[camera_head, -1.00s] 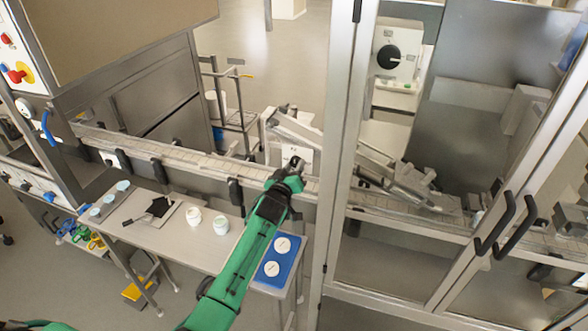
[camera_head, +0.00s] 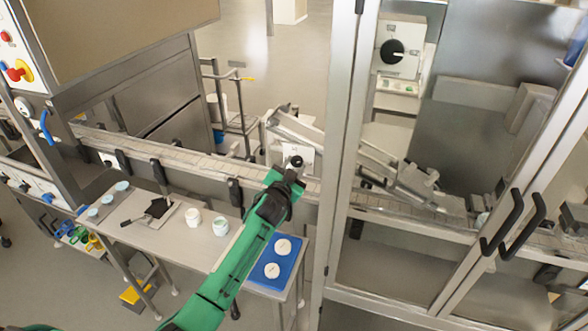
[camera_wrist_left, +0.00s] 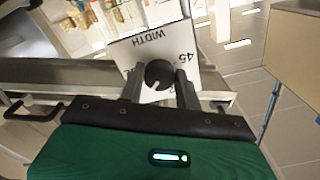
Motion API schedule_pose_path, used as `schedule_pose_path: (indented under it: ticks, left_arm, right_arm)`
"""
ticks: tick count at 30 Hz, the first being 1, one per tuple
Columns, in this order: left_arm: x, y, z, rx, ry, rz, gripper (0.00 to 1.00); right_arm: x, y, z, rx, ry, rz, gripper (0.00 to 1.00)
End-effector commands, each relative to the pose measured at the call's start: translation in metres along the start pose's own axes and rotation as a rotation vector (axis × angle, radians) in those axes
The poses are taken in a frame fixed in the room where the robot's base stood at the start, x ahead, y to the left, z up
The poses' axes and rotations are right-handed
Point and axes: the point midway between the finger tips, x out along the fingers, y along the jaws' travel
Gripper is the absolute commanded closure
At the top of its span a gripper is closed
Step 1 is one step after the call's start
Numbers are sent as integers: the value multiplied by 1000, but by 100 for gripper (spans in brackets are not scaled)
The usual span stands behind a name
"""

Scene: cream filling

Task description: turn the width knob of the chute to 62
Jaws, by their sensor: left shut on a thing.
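The width knob is a round dark knob (camera_wrist_left: 160,75) on a white plate (camera_wrist_left: 150,50) in the left wrist view. The plate carries the word WIDTH and a 45 mark. A pale pointer line shows on the knob; the value it indicates cannot be read. The knob also shows in the head view (camera_head: 296,161), on the side of the chute (camera_head: 295,130). My left gripper (camera_wrist_left: 160,88) is shut on the knob, with one finger on each side of it. It also shows at the knob in the head view (camera_head: 290,174). My right gripper is not in view.
A conveyor (camera_head: 190,158) runs behind a side table (camera_head: 160,238) with two jars and a blue tray (camera_head: 265,283). A framed glass door (camera_head: 345,150) stands to the right of my left arm. Another dial (camera_head: 392,51) is behind the glass.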

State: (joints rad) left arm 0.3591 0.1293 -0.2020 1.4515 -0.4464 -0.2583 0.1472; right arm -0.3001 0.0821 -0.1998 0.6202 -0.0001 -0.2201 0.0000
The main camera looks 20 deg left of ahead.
Motion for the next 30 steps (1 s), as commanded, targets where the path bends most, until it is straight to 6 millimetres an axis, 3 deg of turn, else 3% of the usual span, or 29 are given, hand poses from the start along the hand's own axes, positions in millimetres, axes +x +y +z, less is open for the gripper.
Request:
schedule_pose_path:
  ticks: [18,30]
  left_arm:
    - [0,-2,0,578,0,1,89]
    - [0,-2,-1,841,0,1,89]
  right_arm:
    - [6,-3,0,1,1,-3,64]
    - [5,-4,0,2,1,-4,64]
